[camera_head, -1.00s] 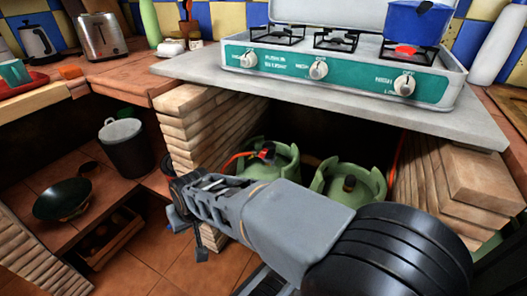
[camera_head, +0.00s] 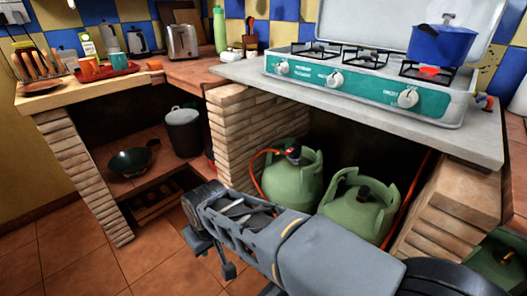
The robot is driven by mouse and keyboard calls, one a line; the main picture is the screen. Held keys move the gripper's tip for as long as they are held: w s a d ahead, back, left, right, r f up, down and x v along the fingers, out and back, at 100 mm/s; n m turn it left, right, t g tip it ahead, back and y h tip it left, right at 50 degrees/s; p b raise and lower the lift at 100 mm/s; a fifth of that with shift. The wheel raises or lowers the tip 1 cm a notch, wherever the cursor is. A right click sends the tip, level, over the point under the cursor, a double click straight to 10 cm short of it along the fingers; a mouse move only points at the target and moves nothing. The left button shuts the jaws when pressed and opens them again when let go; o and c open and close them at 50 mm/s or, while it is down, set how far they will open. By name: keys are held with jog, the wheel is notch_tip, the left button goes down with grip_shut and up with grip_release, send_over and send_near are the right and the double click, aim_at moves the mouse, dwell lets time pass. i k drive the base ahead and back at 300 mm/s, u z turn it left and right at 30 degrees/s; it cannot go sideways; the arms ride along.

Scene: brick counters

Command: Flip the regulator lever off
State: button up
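The regulator (camera_head: 293,153), dark with red on it, sits on top of the left green gas bottle (camera_head: 290,185) under the stove counter. An orange-red hose (camera_head: 258,170) runs from it down the bottle's left side. Its lever is too small to make out. My gripper (camera_head: 212,256) hangs low at the arm's far end, left of and below the bottle, in front of the brick pillar. Its two dark fingers look apart, with nothing between them. It is well clear of the regulator.
A second green bottle (camera_head: 358,208) stands to the right. The brick pillar (camera_head: 235,140) and the counter slab (camera_head: 370,107) border the opening. The stove (camera_head: 365,90) carries a blue pot (camera_head: 441,45) over a red-glowing burner. Open tiled floor (camera_head: 85,250) lies left.

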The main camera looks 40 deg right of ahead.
aim_at(287, 153)
jog(key=u, duration=0.35)
jog(key=i, duration=1.45)
jog(key=z, duration=2.4)
